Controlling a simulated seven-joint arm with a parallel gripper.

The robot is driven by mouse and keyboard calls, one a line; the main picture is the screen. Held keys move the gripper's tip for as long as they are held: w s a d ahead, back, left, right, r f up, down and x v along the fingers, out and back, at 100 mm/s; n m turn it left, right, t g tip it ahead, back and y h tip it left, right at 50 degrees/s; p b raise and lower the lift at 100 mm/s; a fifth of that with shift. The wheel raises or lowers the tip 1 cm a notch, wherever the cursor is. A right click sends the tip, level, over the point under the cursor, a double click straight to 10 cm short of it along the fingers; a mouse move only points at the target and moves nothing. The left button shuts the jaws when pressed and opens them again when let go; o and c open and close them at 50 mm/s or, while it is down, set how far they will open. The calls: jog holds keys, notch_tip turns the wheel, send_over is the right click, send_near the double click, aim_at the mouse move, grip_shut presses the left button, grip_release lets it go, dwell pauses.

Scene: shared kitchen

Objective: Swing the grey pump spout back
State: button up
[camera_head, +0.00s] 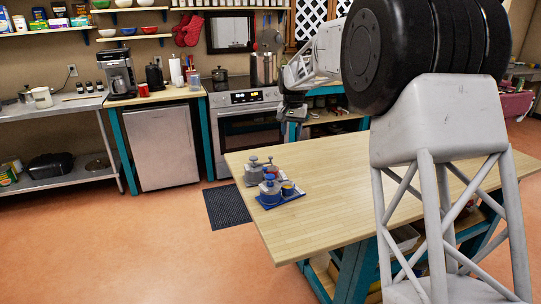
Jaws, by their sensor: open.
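A cluster of small pump-topped containers stands near the left edge of the wooden island top (335,213). At its back is a grey container with a grey pump (253,165). In front, a grey and blue container with a pump (269,187) stands on a blue tray (283,202). The spouts are too small here to tell which way they point. My gripper (293,122) is open, small and dark in this view. It hangs from my arm behind and above the containers in the picture, apart from them, with nothing seen in it.
A small blue cup (288,189) stands on the tray's right side. The island top to the right of the tray is mostly bare. A stove (245,120) and a counter with a coffee maker (119,75) stand behind. A dark mat (226,207) lies on the floor.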

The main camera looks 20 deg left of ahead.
send_over(270, 157)
jog(key=f, duration=0.5)
jog(key=shift+w, duration=0.2)
jog(key=shift+f, duration=0.15)
jog(key=shift+f, duration=3.8)
grip_shut()
